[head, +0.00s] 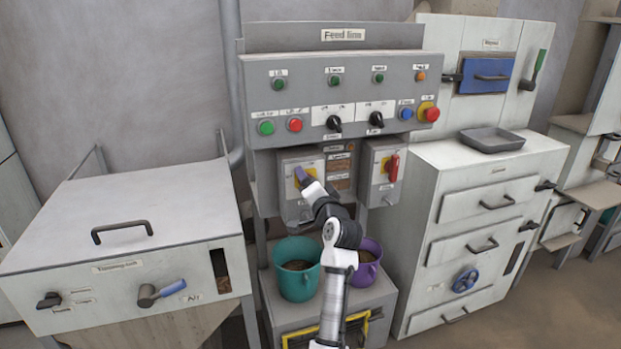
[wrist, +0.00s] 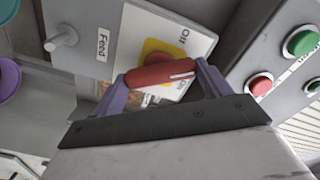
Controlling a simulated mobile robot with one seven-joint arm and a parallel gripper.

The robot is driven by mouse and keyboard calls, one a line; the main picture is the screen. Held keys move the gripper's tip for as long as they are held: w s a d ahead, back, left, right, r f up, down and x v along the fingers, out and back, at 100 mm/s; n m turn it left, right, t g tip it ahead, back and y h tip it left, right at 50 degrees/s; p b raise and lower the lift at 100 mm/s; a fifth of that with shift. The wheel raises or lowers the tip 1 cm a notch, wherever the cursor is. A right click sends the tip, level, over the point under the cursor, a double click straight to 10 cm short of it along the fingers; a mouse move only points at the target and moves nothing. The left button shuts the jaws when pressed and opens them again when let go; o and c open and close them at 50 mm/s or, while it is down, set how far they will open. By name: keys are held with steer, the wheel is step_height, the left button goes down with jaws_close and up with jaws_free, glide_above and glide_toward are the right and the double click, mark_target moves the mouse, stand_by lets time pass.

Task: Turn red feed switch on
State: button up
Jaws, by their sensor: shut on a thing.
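My gripper (wrist: 163,82) is shut on a red switch handle (wrist: 155,74), with one purple finger at each end of it. The handle sits on a yellow plate on a pale panel, with a sign "Feed" (wrist: 103,45) beside it. A white line runs along the handle's right end in the wrist view, near the words "Off" and "On"; I cannot tell which it marks. In the head view my gripper (head: 303,176) is at the left switch box (head: 294,202), and the handle is hidden there. The right box carries another red handle (head: 393,167).
Above is the "Feed line" panel (head: 350,90) with lamps, knobs and buttons, jutting out close over the switch boxes. A teal bucket (head: 297,285) and a purple bucket (head: 375,272) stand below. Cabinets (head: 425,240) flank the right side, and a lidded bin (head: 150,200) the left.

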steer(key=shift+m+p, duration=2.4)
steer(key=shift+m, duration=0.8)
steer(key=shift+f, duration=0.1)
steer(key=o, duration=1)
steer(key=shift+s, duration=0.1)
steer(key=b+v, duration=0.3)
steer(key=v, duration=1)
steer(key=shift+s+d+b, duration=0.2)
steer(key=shift+s+b, duration=0.05)
steer(key=shift+b, duration=0.05)
